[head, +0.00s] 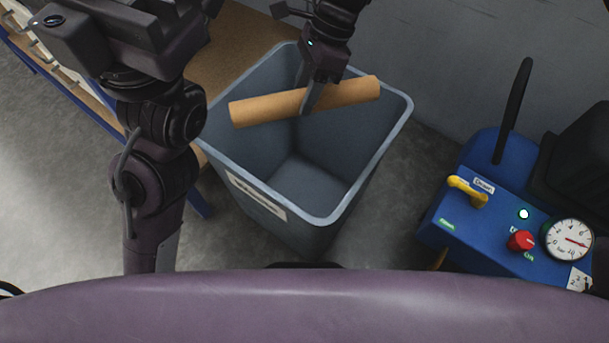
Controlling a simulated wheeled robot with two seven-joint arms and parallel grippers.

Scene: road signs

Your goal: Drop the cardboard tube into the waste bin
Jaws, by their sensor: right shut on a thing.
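The cardboard tube (350,93) is light brown and lies across the upper part of the open waste bin (394,128) in the head view, slightly tilted with its right end higher in the picture. My right gripper (307,105) comes in from the top and is shut around the tube near its middle. The grey bin stands on the floor with a white label on its front, and the visible part of its inside looks empty. My left arm rises along the left side, and its gripper fingers do not show.
A brown-topped table (245,38) with blue legs stands left of and behind the bin. A blue machine (490,220) with a yellow lever, red knob and gauge stands at the right. A grey wall is behind the bin. Bare floor shows at the left.

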